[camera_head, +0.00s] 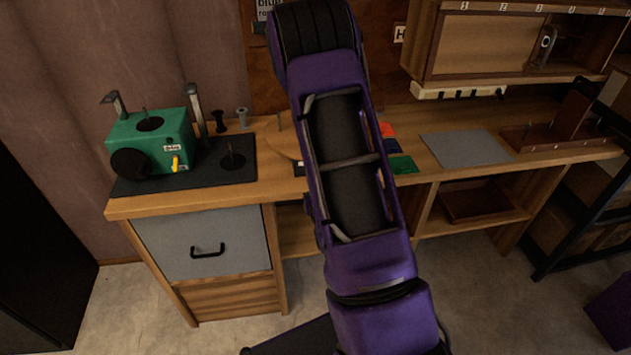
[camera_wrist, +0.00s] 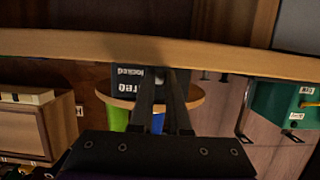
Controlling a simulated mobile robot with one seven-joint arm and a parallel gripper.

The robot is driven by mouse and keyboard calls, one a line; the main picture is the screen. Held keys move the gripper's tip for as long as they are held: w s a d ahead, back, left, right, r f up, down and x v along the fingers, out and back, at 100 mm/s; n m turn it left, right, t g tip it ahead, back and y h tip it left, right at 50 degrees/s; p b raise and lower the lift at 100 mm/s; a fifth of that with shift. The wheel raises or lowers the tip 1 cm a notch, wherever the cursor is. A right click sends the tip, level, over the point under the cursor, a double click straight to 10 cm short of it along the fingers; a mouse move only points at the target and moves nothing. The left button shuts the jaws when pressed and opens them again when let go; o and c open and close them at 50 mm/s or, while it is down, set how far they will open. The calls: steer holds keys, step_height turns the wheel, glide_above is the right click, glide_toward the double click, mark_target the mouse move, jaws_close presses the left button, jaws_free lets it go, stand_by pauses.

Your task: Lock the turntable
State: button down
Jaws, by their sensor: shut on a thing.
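The turntable is a round wooden disc. Its left edge (camera_head: 283,142) shows beside my arm in the head view, and part of it (camera_wrist: 191,96) shows in the wrist view, which looks upside down. A black labelled block (camera_wrist: 126,80) with white lettering sits at the table's front edge by the disc. My gripper (camera_wrist: 165,77) has its two dark fingers close together beside this block. It is shut on a small part there, mostly hidden by the fingers. My arm hides the gripper and most of the turntable in the head view.
A green machine (camera_head: 150,140) with a yellow lever stands on a dark mat (camera_head: 240,170) at the left. Coloured squares (camera_head: 403,165) and a grey mat (camera_head: 466,148) lie right of my arm. A wooden cabinet (camera_head: 485,45) hangs above the bench.

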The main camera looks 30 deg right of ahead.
stand_by(0.3)
steer(key=c, duration=0.9)
jaws_free()
steer(key=shift+s, duration=0.1)
